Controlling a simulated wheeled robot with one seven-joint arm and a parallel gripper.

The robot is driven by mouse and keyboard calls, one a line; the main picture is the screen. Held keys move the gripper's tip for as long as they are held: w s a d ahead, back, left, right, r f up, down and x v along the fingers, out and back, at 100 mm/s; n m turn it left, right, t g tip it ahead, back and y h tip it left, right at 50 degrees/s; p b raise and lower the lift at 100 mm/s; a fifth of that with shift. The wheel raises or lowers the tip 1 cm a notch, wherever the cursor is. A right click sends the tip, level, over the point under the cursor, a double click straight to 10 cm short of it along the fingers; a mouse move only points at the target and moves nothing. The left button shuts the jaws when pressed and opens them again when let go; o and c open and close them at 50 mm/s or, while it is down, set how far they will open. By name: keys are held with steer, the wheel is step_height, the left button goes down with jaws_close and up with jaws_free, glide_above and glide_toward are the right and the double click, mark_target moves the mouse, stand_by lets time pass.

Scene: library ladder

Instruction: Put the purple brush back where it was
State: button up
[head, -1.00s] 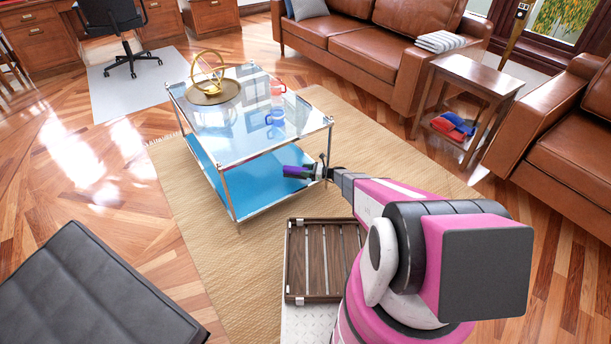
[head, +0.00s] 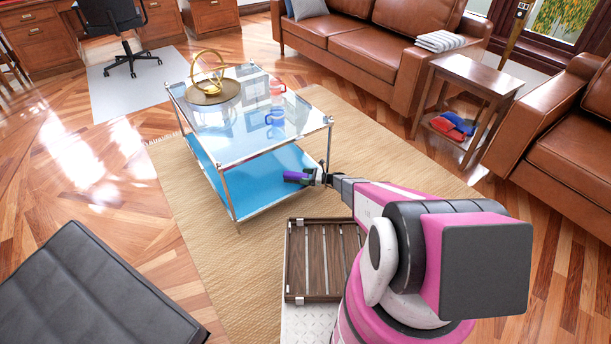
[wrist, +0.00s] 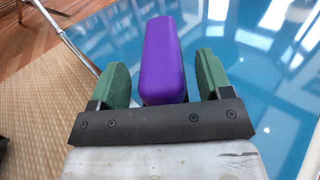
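The purple brush (head: 295,177) is at the near right end of the glass table's blue lower shelf (head: 262,187). I cannot tell whether it rests on the shelf or is just above it. In the wrist view the brush (wrist: 164,60) lies lengthwise between the two green fingers of my gripper (wrist: 164,78), pointing away from the wrist. A gap shows on each side of the brush, so my gripper is open around it. The brush's underside is mostly hidden. My gripper (head: 311,177) reaches in from the right, beside the table's near right leg.
The glass top (head: 240,125) above holds a brass tray (head: 215,92) with a ring ornament, a red mug (head: 277,87) and a blue mug (head: 275,117). A side table (head: 475,80) stands right.

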steer(key=shift+r, duration=0.25)
steer(key=shift+d+r, duration=0.1)
steer(key=shift+d, duration=0.2)
steer(key=s+d, duration=0.2)
steer(key=d, duration=0.9)
steer(key=s+a+r+n+g+h, duration=0.1)
steer(key=s+r+n+g+h, duration=0.25)
steer(key=s+r+n, duration=0.55)
steer(key=s+a+r+n+g+h, duration=0.15)
steer(key=s+r+h, duration=0.45)
steer(key=r, duration=0.7)
steer(key=s+d+r+n+t+h, duration=0.1)
steer(key=s+d+r+n+h, duration=0.3)
steer(key=s+r, duration=0.4)
steer(key=s+d+r+n+h, duration=0.4)
steer(key=s+r+n, duration=0.1)
steer(key=s+r, duration=0.3)
steer(key=shift+d+r+n+t, duration=0.35)
steer(key=shift+r+t, duration=0.05)
steer(key=shift+r, duration=0.5)
